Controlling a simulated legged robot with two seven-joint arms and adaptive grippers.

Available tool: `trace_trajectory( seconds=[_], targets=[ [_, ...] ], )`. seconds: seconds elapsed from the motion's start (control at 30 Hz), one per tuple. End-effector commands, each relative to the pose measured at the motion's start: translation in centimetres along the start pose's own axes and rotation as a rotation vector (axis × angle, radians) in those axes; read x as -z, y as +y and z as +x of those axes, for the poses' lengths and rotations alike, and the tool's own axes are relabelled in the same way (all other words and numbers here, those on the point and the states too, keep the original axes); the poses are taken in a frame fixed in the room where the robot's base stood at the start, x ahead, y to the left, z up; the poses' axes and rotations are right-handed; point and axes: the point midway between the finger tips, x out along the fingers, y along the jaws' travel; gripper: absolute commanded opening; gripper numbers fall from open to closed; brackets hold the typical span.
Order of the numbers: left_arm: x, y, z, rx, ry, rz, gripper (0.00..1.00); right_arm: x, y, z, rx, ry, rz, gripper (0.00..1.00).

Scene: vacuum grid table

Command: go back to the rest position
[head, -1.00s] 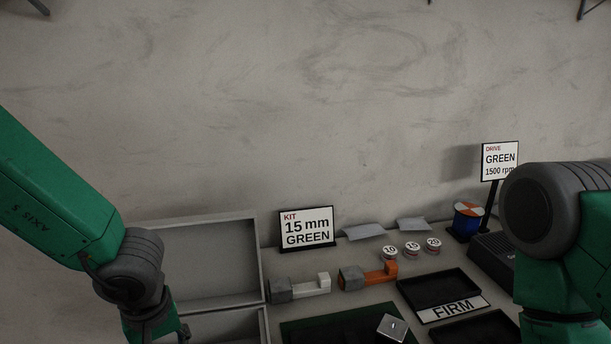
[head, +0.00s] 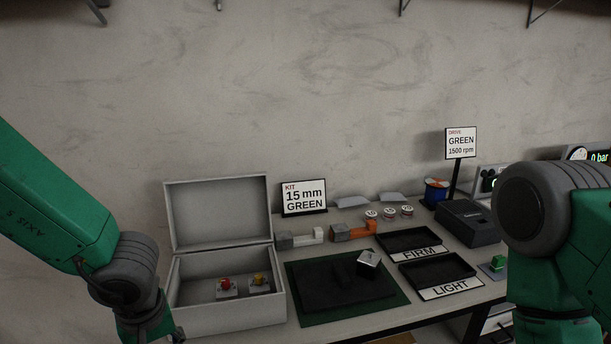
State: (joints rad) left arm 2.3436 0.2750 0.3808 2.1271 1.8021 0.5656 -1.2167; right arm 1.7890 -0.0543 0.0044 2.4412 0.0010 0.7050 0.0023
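My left arm comes in from the left edge and bends down at a dark wrist; its gripper is below the frame or hidden, left of the open grey box (head: 230,318). My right arm fills the right side; its gripper is out of view below. On the table, a dark green mat (head: 320,318) carries a black pad (head: 340,292) with a small metallic block (head: 368,260) at its back right. Neither arm is seen touching any of these.
The open box holds a red-topped (head: 227,284) and a yellow-topped piece (head: 259,280). Black trays marked FIRM (head: 424,252) and LIGHT (head: 450,287) lie right of the mat. Behind stand the KIT sign (head: 304,197), the DRIVE sign (head: 461,142) and a dark device (head: 467,222).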

Motion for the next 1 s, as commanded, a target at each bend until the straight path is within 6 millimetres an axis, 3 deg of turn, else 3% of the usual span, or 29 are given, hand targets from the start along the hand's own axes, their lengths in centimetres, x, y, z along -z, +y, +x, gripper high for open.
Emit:
trace_trajectory(
  seconds=[0.37,0.63,0.77,0.9,1.0],
  targets=[
    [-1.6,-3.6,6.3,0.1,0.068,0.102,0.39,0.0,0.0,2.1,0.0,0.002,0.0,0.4],
    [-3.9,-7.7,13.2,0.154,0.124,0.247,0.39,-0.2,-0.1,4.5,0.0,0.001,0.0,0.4],
    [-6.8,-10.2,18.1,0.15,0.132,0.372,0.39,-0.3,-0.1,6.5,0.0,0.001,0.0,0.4],
    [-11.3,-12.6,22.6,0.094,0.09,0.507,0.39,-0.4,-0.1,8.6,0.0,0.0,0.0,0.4],
    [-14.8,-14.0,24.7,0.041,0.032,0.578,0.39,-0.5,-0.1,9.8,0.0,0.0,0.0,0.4]
  ],
)
